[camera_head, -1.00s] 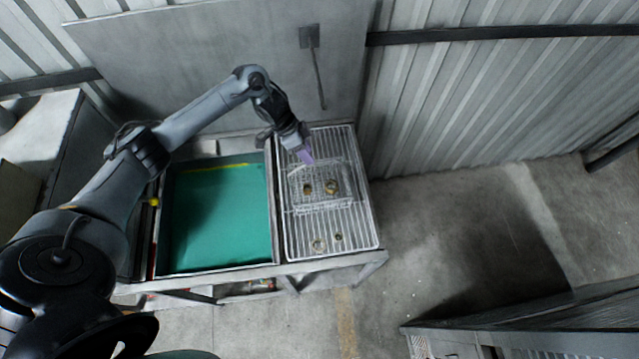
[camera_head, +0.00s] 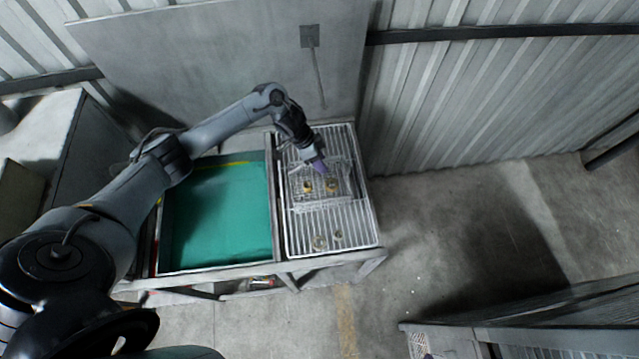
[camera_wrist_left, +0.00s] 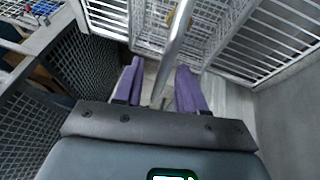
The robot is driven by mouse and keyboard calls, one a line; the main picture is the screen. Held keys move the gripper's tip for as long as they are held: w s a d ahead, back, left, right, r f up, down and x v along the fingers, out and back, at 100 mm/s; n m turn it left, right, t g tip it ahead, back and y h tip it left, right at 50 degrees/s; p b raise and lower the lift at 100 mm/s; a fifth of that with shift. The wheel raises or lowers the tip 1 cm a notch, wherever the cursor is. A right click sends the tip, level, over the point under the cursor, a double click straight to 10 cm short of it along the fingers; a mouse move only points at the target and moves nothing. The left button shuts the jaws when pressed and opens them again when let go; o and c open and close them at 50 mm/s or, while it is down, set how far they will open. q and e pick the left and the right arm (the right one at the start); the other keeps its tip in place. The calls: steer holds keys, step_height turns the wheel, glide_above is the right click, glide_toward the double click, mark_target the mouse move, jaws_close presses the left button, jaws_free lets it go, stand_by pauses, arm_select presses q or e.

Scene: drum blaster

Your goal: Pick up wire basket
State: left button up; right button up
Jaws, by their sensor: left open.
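The wire basket (camera_head: 318,199) sits on the slatted metal rack (camera_head: 300,225) on the right half of the bench, with brass-coloured parts (camera_head: 332,185) inside. My left gripper (camera_head: 319,166) is over the basket's far side, its purple fingers pointing down. In the left wrist view the gripper (camera_wrist_left: 158,85) is open. A metal bar (camera_wrist_left: 174,48), apparently the basket's handle, runs in the gap between the fingers; I cannot tell whether it touches them. The basket mesh (camera_wrist_left: 220,30) shows beyond the fingertips. My right gripper is not in view.
A green-floored basin (camera_head: 217,215) is left of the rack. Small round parts (camera_head: 319,243) lie on the rack in front of the basket. A grey panel (camera_head: 220,60) stands behind the bench, and a corrugated wall (camera_head: 480,90) is at the right.

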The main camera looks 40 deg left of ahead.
arm_select(q)
steer(key=shift+f, duration=0.25)
stand_by(0.5)
jaws_close()
stand_by(1.4)
steer(key=shift+r, duration=0.1)
